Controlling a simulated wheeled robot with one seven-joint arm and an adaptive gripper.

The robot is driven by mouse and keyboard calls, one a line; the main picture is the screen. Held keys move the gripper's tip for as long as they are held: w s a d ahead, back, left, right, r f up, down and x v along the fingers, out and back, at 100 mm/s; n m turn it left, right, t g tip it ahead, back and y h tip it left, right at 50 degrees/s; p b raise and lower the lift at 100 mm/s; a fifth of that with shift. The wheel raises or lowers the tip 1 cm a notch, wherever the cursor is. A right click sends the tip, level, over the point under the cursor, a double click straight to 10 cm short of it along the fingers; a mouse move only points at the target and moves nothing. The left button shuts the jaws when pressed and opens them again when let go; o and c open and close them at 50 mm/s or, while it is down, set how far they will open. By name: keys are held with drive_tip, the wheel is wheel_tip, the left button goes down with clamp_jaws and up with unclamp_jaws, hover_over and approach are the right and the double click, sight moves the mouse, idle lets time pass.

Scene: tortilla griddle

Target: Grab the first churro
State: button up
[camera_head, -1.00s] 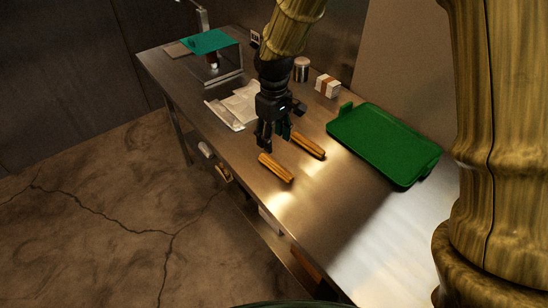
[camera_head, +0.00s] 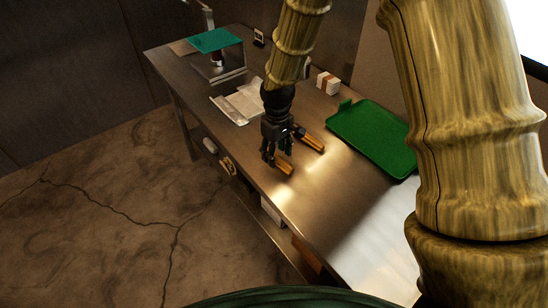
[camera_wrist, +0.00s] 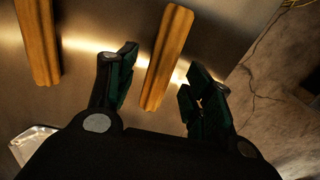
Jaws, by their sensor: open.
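Two golden-brown ridged churros lie on the steel table. The nearer churro (camera_head: 284,169) is partly hidden behind my gripper in the head view. In the wrist view this churro (camera_wrist: 167,58) lies tilted, its lower end between my open fingertips. The farther churro (camera_head: 313,143) lies closer to the green tray; in the wrist view it is at the upper left (camera_wrist: 38,40), outside the fingers. My gripper (camera_head: 276,158) points down over the near churro's end. It also shows in the wrist view (camera_wrist: 158,72), open and empty. Whether the fingers reach the churro's height is unclear.
A green tray (camera_head: 345,125) lies right of the churros. A crumpled foil or paper sheet (camera_head: 240,103) lies behind my gripper. A press with a green top (camera_head: 214,40) stands at the far end. The table's front edge is close to the near churro.

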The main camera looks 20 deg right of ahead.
drive_tip(key=shift+s+f, duration=0.35)
drive_tip(key=shift+s, duration=0.35)
drive_tip(key=shift+w+d+f, duration=0.1)
drive_tip(key=shift+w+f, duration=0.6)
drive_tip(key=shift+f, duration=0.15)
drive_tip(key=shift+s+r, duration=0.25)
drive_tip(key=shift+s, duration=0.05)
drive_tip(key=shift+c, duration=0.3)
drive_tip(key=shift+s, duration=0.1)
drive_tip(key=c, duration=0.3)
drive_tip(key=shift+w+f, duration=0.1)
drive_tip(key=shift+w, duration=0.1)
drive_tip(key=c, duration=0.6)
drive_tip(key=shift+s, duration=0.1)
